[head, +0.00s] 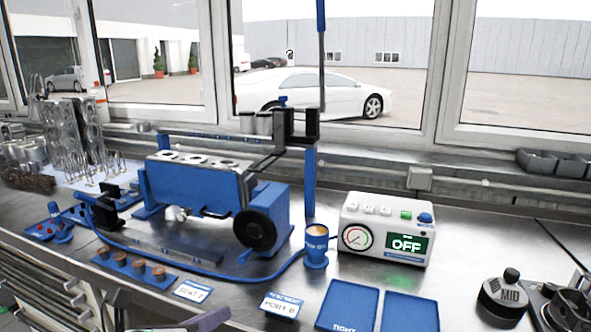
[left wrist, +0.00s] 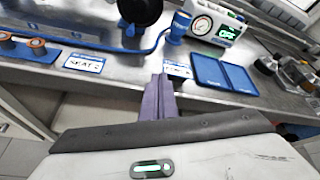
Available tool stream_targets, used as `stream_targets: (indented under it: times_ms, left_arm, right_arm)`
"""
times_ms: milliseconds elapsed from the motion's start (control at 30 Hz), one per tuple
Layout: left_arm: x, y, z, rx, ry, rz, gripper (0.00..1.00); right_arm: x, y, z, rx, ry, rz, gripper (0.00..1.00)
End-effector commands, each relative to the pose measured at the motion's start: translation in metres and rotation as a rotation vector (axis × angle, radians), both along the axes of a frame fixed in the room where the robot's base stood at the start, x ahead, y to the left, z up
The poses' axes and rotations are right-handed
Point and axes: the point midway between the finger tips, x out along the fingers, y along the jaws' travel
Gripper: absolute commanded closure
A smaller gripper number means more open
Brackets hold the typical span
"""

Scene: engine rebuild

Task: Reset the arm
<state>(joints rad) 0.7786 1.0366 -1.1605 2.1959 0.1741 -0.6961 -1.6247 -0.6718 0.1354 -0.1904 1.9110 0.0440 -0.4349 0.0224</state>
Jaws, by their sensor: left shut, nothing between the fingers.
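My left gripper (head: 207,321) shows only in part at the bottom edge of the head view, left of centre. In the left wrist view its purple fingers (left wrist: 158,98) lie together, shut and empty, just in front of the bench's front edge. They touch nothing that I can see. The blue engine block (head: 200,185) sits on its stand on the bench, beyond the gripper. My right gripper is not in either view.
The metal bench (head: 225,290) holds a tester (head: 385,230) reading OFF, a blue cup (head: 316,246), two blue trays (head: 348,305), label cards (head: 282,305) and a rack of copper-coloured pieces (head: 135,266). A blue hose (head: 200,268) crosses it. Round dark parts stand at right.

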Motion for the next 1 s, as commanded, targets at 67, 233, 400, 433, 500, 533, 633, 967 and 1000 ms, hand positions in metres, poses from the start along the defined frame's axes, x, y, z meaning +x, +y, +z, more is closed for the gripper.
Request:
stream_targets:
  times_ms: [67,233,400,433,500,533,633,967,1000]
  left_arm:
    - [-0.006,-0.015,-0.012,-0.102,0.06,0.019,1.0]
    - [-0.02,-0.047,-0.041,-0.406,0.24,0.107,1.0]
    - [-0.041,-0.071,-0.084,-0.844,0.513,0.311,1.0]
    - [-0.044,-0.072,-0.093,-0.922,0.561,0.358,1.0]
    - [-0.055,-0.072,-0.115,-1.105,0.674,0.48,1.0]
    - [-0.06,-0.07,-0.126,-1.18,0.72,0.538,1.0]
    - [-0.081,-0.059,-0.165,-1.432,0.857,0.756,1.0]
    - [-0.198,0.011,-0.293,-2.058,1.007,1.524,1.0]
    - [-0.208,0.017,-0.301,-2.093,1.001,1.578,1.0]
  right_arm:
    - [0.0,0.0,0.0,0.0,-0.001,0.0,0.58]
    - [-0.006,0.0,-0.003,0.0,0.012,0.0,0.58]
    - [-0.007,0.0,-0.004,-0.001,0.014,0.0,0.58]
    - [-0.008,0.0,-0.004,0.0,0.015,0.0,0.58]
    - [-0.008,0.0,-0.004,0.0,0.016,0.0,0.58]
    - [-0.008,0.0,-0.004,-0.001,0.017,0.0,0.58]
    - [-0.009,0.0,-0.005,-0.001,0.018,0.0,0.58]
    - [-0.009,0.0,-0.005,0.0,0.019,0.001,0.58]
    - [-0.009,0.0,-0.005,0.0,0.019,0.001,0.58]
